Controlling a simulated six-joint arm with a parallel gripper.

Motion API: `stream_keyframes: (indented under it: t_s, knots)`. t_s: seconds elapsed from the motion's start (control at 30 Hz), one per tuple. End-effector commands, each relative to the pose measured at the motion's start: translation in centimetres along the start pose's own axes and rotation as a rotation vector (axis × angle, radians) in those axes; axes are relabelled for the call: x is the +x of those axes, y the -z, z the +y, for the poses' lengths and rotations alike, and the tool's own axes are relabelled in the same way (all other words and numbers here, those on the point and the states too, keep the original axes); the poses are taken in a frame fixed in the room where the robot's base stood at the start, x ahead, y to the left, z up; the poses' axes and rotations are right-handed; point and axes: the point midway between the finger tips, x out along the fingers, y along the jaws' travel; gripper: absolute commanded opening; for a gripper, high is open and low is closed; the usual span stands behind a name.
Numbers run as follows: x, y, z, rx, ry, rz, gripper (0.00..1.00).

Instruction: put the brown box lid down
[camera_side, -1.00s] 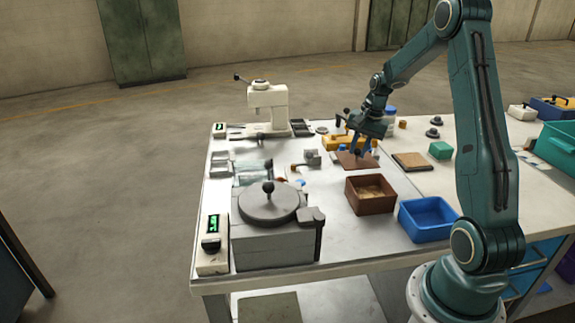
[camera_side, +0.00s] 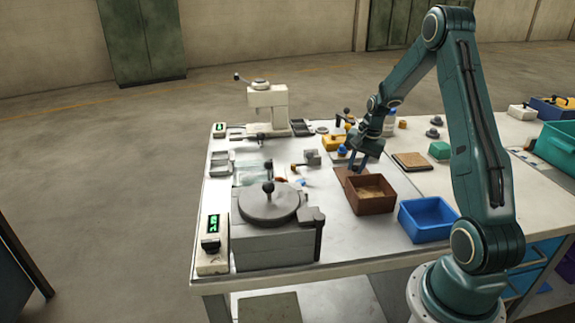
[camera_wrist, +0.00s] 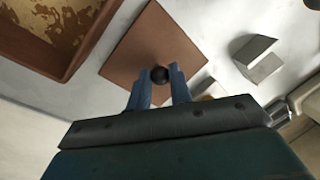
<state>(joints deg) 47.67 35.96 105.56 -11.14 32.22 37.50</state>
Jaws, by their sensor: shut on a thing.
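The brown box lid (camera_wrist: 143,42) is a flat square plate with a round black knob (camera_wrist: 160,74). My gripper (camera_wrist: 161,80) is shut on the knob, its two blue fingers on either side of it. In the side view, my gripper (camera_side: 358,166) is just behind the open brown box (camera_side: 371,207), and the lid (camera_side: 340,172) shows only as a sliver there. The lid is beside the box, not on it. I cannot tell whether the lid touches the table. The brown box (camera_wrist: 75,55) holds tan material.
A blue bin (camera_side: 428,232) stands right of the brown box. A brown-topped flat pad (camera_side: 412,161) lies to the right, with a green block (camera_side: 440,150) beyond. A small grey block (camera_side: 312,158) is to the left. A grey lidded furnace (camera_side: 272,240) stands at front left.

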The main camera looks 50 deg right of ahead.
Motion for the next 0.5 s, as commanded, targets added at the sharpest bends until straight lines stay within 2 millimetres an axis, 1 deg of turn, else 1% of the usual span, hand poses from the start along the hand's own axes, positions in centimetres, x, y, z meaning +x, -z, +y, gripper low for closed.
stream_keyframes:
  t_s: [0.3, 0.33, 0.37, 0.4, 0.43, 0.5]
  knots:
    - [0.26, 0.01, 0.05, 0.0, 0.0, 0.0, 0.0]
    - [0.27, 0.01, 0.05, 0.0, 0.0, 0.0, 0.25]
    - [0.25, 0.01, 0.05, 0.0, 0.0, 0.0, 0.3]
    - [0.25, 0.01, 0.05, 0.0, 0.0, 0.0, 0.38]
    - [0.25, 0.01, 0.05, 0.0, 0.0, 0.0, 0.42]
    - [0.25, 0.01, 0.05, 0.0, 0.0, 0.0, 0.42]
